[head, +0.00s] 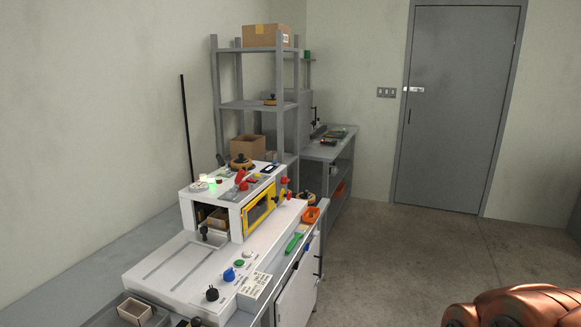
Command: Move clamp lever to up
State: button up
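The box former (170,262) is a white machine on a grey bench, left of the middle in the head view. Its raised housing has a yellow-framed window (258,209). A red-handled lever (240,177) sits on top of the housing, tilted. A small black-knobbed lever (204,231) stands upright at the housing's front opening. A red knob (285,182) is at the housing's right end. I cannot tell which of these is the clamp lever; labels are too small to read. My gripper is not in view; only a copper-coloured part, likely of my arm, shows at bottom right.
Blue (229,274), black (212,294) and green (239,264) controls line the front panel near a green handle (294,242) and an orange tray (311,215). Shelves (258,105) stand behind. The floor (410,255) to the right is clear up to the door (455,120).

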aim_at(238, 177)
jog(key=z, duration=0.15)
jog(key=i, duration=0.8)
jog(key=u, duration=0.65)
jog(key=i, duration=0.7)
jog(key=u, duration=0.6)
